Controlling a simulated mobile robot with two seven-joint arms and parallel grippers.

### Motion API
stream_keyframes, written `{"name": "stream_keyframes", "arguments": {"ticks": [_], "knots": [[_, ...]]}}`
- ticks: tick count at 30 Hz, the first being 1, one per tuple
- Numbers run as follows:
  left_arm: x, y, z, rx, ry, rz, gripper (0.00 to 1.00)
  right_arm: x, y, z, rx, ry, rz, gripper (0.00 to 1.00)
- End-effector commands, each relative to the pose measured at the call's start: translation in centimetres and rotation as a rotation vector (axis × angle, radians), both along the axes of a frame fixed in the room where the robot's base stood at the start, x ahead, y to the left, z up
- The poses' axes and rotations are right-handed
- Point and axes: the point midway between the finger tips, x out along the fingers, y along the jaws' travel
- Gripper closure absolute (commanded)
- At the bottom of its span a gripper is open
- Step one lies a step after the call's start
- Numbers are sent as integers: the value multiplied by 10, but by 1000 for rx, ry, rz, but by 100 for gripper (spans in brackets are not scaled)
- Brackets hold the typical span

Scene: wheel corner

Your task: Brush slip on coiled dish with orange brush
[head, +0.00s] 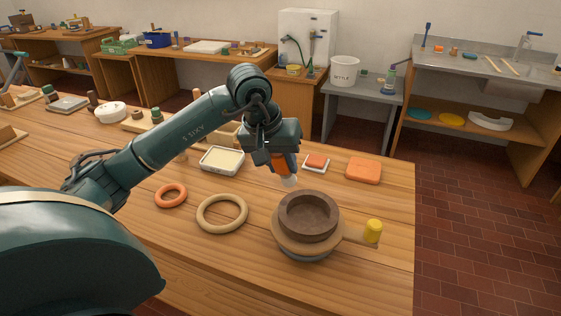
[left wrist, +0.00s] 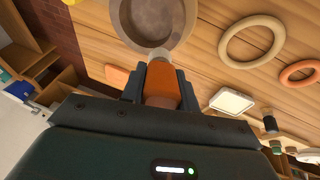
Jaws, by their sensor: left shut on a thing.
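A brown coiled dish (head: 308,212) sits on a round wooden turntable (head: 290,244) with a side arm that ends in a yellow knob (head: 373,231). My left gripper (head: 283,166) is shut on the orange brush (head: 284,164), whose pale tip points down just behind and left of the dish rim. In the left wrist view the orange brush (left wrist: 165,82) stands between the fingers, and its pale end overlaps the near edge of the dish (left wrist: 150,18). I cannot tell whether the tip touches the dish. My right gripper is not in view.
A cream ring (head: 222,228) and an orange ring (head: 171,196) lie left of the turntable. A shallow pale tray (head: 221,160) stands behind them. An orange sponge-like block (head: 363,170) and a small orange piece on a white dish (head: 316,162) lie at the back right.

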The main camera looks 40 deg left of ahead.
Motion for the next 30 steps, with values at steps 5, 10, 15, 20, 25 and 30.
{"name": "stream_keyframes", "arguments": {"ticks": [5,10,15,20,25,30], "knots": [[0,0,-11,0,1,-1,92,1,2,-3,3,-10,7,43],[0,0,-27,0,1,0,92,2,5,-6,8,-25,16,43],[0,0,-42,-1,1,0,92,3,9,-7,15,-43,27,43],[0,0,-48,0,0,0,92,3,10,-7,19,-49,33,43],[0,0,-47,0,0,0,92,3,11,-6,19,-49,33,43],[0,0,-47,0,0,0,92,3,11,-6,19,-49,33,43]]}}
